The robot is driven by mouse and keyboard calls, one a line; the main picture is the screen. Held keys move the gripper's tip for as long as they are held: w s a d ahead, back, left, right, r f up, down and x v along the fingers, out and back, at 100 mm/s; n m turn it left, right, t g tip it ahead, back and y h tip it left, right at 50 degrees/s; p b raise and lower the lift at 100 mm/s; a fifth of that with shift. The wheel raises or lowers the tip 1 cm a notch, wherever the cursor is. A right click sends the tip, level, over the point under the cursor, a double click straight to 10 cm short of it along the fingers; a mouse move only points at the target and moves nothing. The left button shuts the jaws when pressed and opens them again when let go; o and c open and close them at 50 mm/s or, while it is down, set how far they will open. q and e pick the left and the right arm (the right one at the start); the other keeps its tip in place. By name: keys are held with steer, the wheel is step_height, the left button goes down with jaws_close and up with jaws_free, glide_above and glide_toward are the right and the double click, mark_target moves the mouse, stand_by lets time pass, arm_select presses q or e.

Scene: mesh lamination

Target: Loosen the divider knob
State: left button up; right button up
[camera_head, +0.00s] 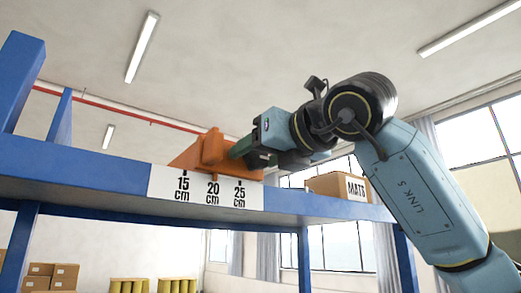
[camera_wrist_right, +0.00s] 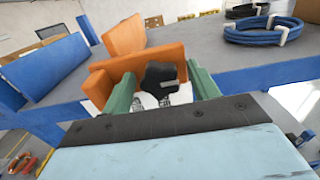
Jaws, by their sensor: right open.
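The orange divider (camera_head: 212,150) stands on the blue shelf above a white scale marked 15, 20 and 25 cm. In the right wrist view the divider (camera_wrist_right: 140,65) shows as an orange block with a black knob (camera_wrist_right: 161,80) on its near face. My right gripper (camera_head: 243,148) reaches in from the right at the divider. In the right wrist view its green fingers (camera_wrist_right: 163,85) are open, one on each side of the knob; I cannot tell if they touch it. The knob is hidden in the head view. My left gripper is not in view.
The blue shelf edge (camera_head: 80,172) runs below the divider. A coil of blue cable (camera_wrist_right: 262,30) lies on the shelf in the right wrist view.

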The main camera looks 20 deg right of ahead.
steer(key=c, duration=1)
steer(key=shift+n, duration=0.3)
steer(key=n, duration=0.3)
steer(key=shift+r+n, duration=0.1)
steer(key=shift+n, duration=0.2)
steer(key=n, duration=0.4)
steer(key=shift+s+a+p, duration=0.1)
steer(key=shift+p, duration=0.25)
steer(key=n, duration=0.5)
steer(key=shift+n+p, duration=0.35)
steer(key=shift+n, duration=0.05)
steer(key=shift+f+n+p, duration=0.2)
steer(key=shift+n+p, duration=0.15)
steer(key=shift+n, duration=1.55)
steer(key=shift+a, duration=0.1)
